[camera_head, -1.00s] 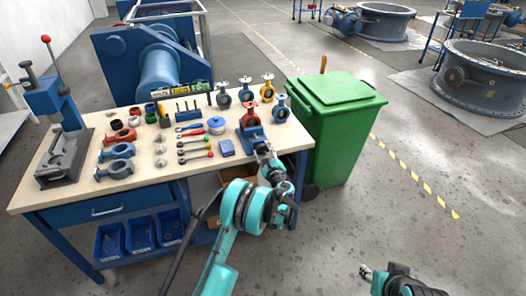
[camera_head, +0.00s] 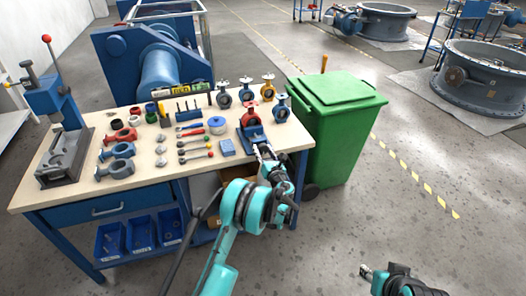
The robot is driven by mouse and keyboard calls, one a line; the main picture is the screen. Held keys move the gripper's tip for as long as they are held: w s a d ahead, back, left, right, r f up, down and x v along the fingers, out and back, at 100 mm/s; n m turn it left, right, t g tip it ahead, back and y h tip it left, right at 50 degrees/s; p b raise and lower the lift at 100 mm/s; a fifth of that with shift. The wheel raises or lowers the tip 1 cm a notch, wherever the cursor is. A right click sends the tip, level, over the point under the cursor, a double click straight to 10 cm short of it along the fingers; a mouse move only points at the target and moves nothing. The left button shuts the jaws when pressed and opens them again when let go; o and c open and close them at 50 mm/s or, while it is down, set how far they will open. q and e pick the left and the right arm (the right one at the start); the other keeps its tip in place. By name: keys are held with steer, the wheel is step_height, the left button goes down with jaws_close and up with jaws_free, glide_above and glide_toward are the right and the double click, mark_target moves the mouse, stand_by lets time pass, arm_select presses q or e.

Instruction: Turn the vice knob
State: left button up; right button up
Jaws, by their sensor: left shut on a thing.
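The blue vice (camera_head: 252,132) stands at the right front edge of the workbench. A red valve body (camera_head: 250,118) sits in its jaws. My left gripper (camera_head: 264,150) is at the front of the vice, shut on the vice knob. The fingers and wrist hide the knob, so its angle cannot be told. My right gripper (camera_head: 365,271) is low at the bottom right, over the floor and away from the bench. It is too small to tell whether it is open or shut.
The workbench (camera_head: 70,196) carries several valves, tools and a blue press (camera_head: 50,98) at left. A green bin (camera_head: 335,130) stands close on the right. The floor at right front is clear.

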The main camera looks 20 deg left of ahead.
arm_select(q)
steer(key=shift+m, duration=1.9)
steer(key=o, duration=1.2)
steer(key=shift+s, duration=0.1)
steer(key=v, duration=1.2)
